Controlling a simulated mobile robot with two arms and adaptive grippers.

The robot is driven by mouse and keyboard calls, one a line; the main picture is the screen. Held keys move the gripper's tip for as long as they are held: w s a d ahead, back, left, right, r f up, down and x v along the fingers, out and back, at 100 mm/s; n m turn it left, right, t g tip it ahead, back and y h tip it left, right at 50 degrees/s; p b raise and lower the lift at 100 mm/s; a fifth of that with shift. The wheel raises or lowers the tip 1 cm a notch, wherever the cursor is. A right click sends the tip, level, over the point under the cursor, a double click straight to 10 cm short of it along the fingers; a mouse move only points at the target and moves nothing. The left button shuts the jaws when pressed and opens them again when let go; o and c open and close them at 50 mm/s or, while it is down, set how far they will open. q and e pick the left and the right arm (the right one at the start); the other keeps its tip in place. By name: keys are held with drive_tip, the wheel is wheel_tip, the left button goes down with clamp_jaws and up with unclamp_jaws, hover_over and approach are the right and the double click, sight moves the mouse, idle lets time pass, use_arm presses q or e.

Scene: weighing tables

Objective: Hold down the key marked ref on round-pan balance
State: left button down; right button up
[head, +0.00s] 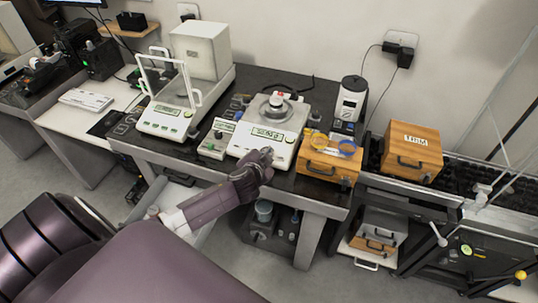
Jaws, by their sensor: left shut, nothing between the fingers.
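The round-pan balance (291,123) stands on the dark-topped table, white with a round grey pan and a small display and keys on its front. A small object with a red top sits on or above its pan. My left gripper (267,153) is shut and empty at the balance's front edge, beside the front panel. Its fingertips cover part of the front panel; I cannot tell whether they touch a key. The ref marking is too small to read. My right gripper is not in view.
A balance with a glass draft shield (166,119) stands to the left, with a small control box (216,139) between. A wooden box (324,169) with blue and yellow rings on top is close on the right. Another wooden box (413,150) and a white-black device (350,100) stand beyond.

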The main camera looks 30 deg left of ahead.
use_arm(q)
drive_tip(key=shift+f, duration=0.1)
drive_tip(key=shift+w+f+b, duration=0.1)
drive_tip(key=shift+f+b, duration=0.2)
drive_tip(key=shift+w+f+b, duration=0.1)
drive_tip(key=shift+f+b, duration=0.2)
drive_tip(key=shift+f, duration=0.05)
idle(0.8)
idle(1.0)
idle(1.4)
idle(0.3)
drive_tip(key=shift+r+p, duration=0.6)
drive_tip(key=shift+p, duration=0.1)
drive_tip(key=shift+s+r, duration=0.15)
drive_tip(key=shift+s, duration=0.1)
